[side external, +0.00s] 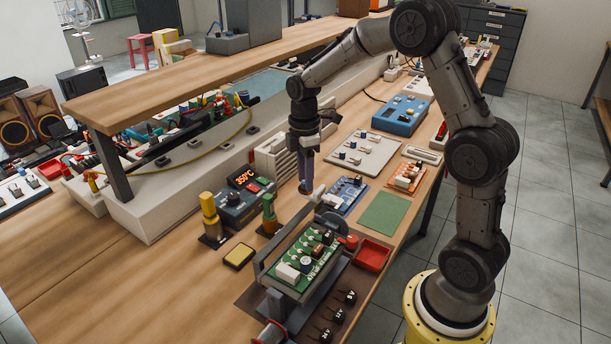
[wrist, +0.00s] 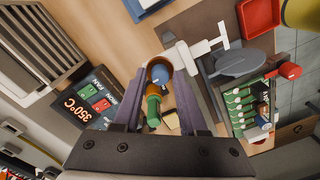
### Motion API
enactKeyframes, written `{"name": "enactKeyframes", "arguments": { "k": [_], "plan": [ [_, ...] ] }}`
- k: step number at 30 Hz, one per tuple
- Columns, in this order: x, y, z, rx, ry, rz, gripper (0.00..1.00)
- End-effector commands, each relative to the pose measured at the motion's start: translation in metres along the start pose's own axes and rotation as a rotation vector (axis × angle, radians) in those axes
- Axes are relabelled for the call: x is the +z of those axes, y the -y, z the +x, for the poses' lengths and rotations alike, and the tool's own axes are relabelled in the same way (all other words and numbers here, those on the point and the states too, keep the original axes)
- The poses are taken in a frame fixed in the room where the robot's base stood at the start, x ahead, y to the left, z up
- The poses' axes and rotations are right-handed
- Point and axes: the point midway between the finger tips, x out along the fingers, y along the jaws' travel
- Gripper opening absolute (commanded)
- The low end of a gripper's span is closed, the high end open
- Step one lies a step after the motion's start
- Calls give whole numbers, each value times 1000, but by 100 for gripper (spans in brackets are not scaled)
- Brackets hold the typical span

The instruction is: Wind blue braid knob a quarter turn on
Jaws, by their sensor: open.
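A round blue knob (wrist: 160,73) shows in the wrist view inside a brown-orange ring, with a green upright part (wrist: 153,110) beside it. In the side view a green upright piece (side external: 268,212) stands on the bench between the heating station and the circuit-board holder; its blue knob is not clear there. My gripper (side external: 305,188) points down above the bench, right of the green piece in that view. In the wrist view my gripper (wrist: 160,66) is open, its two purple fingers on either side of the knob's image. I cannot tell any contact.
The station (side external: 243,200) reading 350°C stands left of the green piece. A clamped green board (side external: 305,262) is close in front, with a grey disc (wrist: 240,63) and white lever. A red tray (side external: 372,256) lies right; wooden bench is clear at front left.

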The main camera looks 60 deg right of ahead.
Motion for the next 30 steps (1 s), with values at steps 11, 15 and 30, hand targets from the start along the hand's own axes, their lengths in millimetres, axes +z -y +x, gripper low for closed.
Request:
{"name": "enactKeyframes", "arguments": {
  "k": [11, 15, 30],
  "plan": [
    [0, 0, 0, 0, 0, 0, 4],
    [0, 0, 0, 0, 0, 0, 0],
    [0, 0, -1, 0, -5, 119, 0]
  ]
}}
